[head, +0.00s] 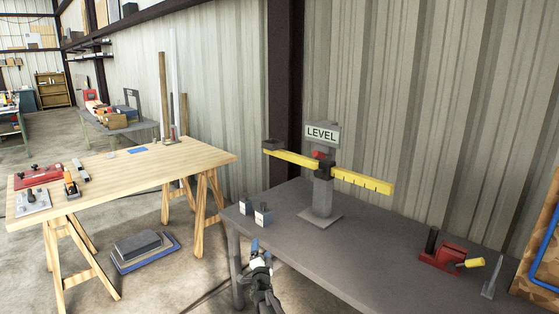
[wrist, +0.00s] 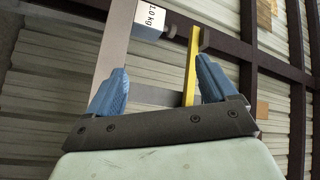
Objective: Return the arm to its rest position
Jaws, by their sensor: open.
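My arm reaches up from the bottom of the head view. My gripper (head: 261,250) is at the front left edge of the grey table (head: 350,238), in front of two small weights. In the wrist view my gripper (wrist: 160,78) has its two blue fingers spread wide, with nothing held between them. One weight (wrist: 150,20), marked 1.0 kg, shows beyond the fingers. A yellow bar (wrist: 190,65) shows in the background between them.
A balance post with a LEVEL sign (head: 321,134) and yellow beam (head: 362,181) stands on the grey table; its beam slopes down to the right. The weights (head: 245,205) (head: 263,214) stand near the left edge. A red vise (head: 443,257) is at right. A wooden workbench (head: 150,165) is left.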

